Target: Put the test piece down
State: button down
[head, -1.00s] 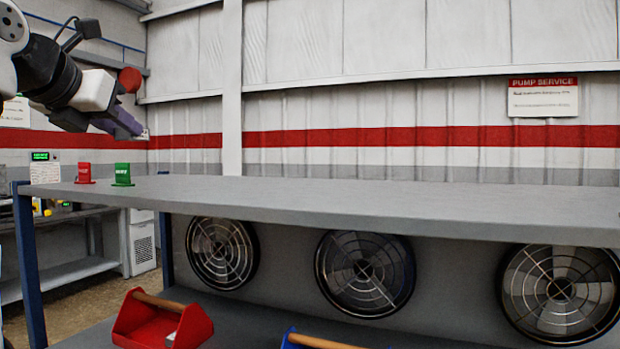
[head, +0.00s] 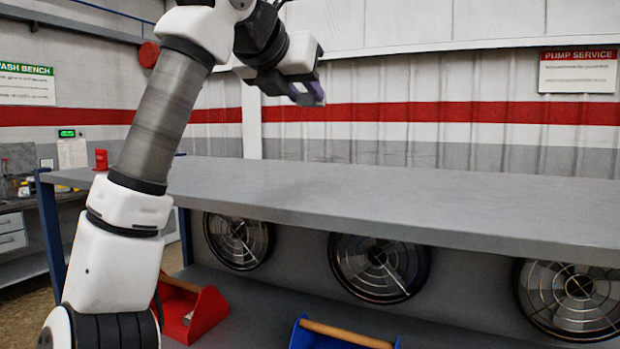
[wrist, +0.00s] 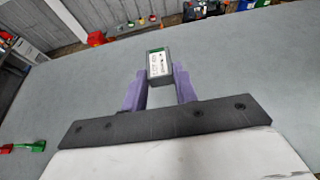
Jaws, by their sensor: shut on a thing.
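The test piece (wrist: 158,67) is a small grey block with a white printed label and a green edge. In the wrist view it sits between the purple fingers of my gripper (wrist: 158,75), which are shut on it. In the head view my gripper (head: 312,93) is above the back part of the grey bench top (head: 420,195), with a visible gap below it. The test piece cannot be made out clearly there.
A red marker (head: 101,159) stands at the bench's left end; red and green markers (wrist: 30,146) lie at left in the wrist view. A red tote (head: 205,312) and a blue tote (head: 318,335) are below. The bench's middle and right are clear.

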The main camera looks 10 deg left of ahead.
aim_at(303, 187)
notch_tip(303, 187, down, 13)
jog(key=shift+s+r, duration=0.1)
jog(key=shift+r, duration=0.1)
dwell(0.3)
jog(key=shift+f, duration=0.2)
jog(key=c, duration=1.1)
grip_release()
jog(key=shift+r, duration=0.1)
jog(key=shift+r, duration=0.15)
jog(key=b+v, duration=0.2)
jog(key=v, duration=1)
jog(key=shift+d, duration=0.1)
